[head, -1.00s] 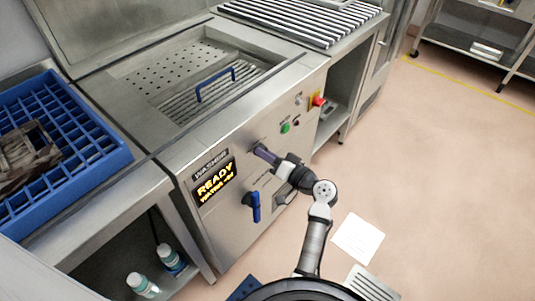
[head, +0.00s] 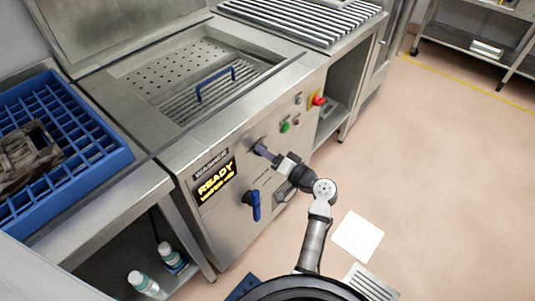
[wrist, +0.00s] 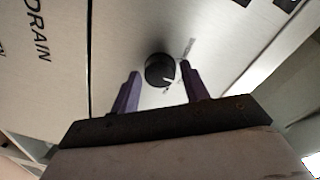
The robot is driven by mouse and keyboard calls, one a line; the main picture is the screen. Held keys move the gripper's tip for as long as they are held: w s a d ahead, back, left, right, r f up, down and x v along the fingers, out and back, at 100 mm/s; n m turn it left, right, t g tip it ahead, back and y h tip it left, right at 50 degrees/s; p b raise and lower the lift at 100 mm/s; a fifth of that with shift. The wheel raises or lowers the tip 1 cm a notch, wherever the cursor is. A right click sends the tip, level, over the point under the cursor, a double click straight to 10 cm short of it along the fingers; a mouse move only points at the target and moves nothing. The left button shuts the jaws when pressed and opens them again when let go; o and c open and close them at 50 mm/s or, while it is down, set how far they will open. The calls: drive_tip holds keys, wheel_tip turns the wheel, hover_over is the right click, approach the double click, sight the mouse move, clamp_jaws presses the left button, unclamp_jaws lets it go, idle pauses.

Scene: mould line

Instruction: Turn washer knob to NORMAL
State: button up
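The washer (head: 235,150) is a steel cabinet with a lit display (head: 215,182) reading READY. In the wrist view its knob (wrist: 158,70) is round and black, with a white mark towards its lower right. The lettering around the knob is too small to read. My gripper (wrist: 161,86) is open, with one purple finger on each side of the knob in the picture. The knob shows clear of both fingers; I cannot tell how deep they reach around it. In the head view my gripper (head: 263,152) is at the front panel and largely hides the knob.
A blue lever (head: 252,204) hangs below the knob. A green button (head: 285,127) and a red emergency stop (head: 318,100) are to the right. A blue rack (head: 105,150) stands on the left bench. The floor at right is mostly clear.

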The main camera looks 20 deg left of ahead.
drive_tip(key=shift+o, duration=1)
drive_tip(key=b+v, duration=0.3)
drive_tip(key=v, duration=1)
drive_tip(key=shift+s+d, duration=0.15)
drive_tip(key=shift+d, duration=0.2)
drive_tip(key=shift+r, duration=0.1)
